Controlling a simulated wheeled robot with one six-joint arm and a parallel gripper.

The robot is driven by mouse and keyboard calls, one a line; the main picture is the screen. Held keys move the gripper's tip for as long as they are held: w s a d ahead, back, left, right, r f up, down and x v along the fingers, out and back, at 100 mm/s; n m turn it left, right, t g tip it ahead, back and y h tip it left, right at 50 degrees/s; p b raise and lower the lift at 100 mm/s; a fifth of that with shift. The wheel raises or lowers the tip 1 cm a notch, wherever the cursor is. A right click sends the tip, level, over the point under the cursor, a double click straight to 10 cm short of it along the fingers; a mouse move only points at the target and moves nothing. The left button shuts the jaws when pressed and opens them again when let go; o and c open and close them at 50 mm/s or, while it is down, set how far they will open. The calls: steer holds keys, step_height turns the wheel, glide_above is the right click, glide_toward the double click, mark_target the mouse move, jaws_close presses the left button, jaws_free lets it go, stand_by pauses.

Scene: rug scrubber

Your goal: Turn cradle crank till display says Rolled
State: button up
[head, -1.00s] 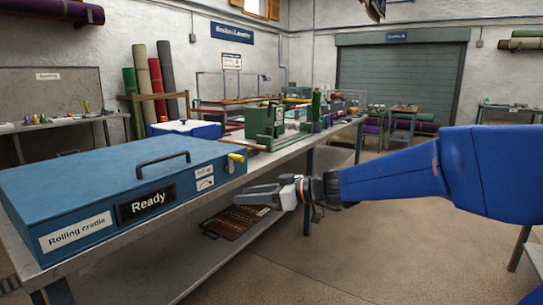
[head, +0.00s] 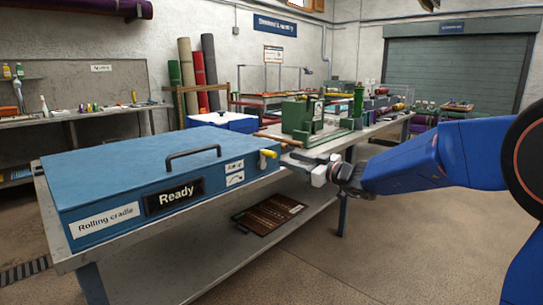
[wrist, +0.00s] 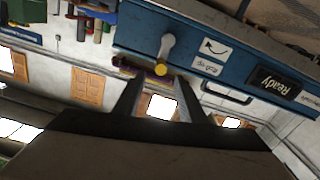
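The blue rolling cradle (head: 120,170) lies on the bench with its lid shut. Its display (head: 175,196) reads "Ready"; the display also shows upside down in the wrist view (wrist: 274,82). The crank's yellow knob (head: 268,153) sticks out at the right end of the cradle's front, beside a curved-arrow label. My gripper (head: 300,164) is just right of the knob, at about its height in the head view. In the wrist view my gripper (wrist: 157,83) is open and empty, with the crank knob (wrist: 163,62) ahead, between the fingertip directions. No contact shows.
The bench (head: 215,215) carries the cradle, with a brown slatted item (head: 268,213) on its lower shelf. A green machine (head: 302,116) stands behind my gripper. A black lid handle (head: 193,154) rises from the cradle's top. The floor at right front is clear.

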mark_target(271, 154)
steer(key=x, duration=0.9)
steer(key=shift+w+a, duration=0.25)
steer(key=shift+a, duration=0.1)
jaws_close()
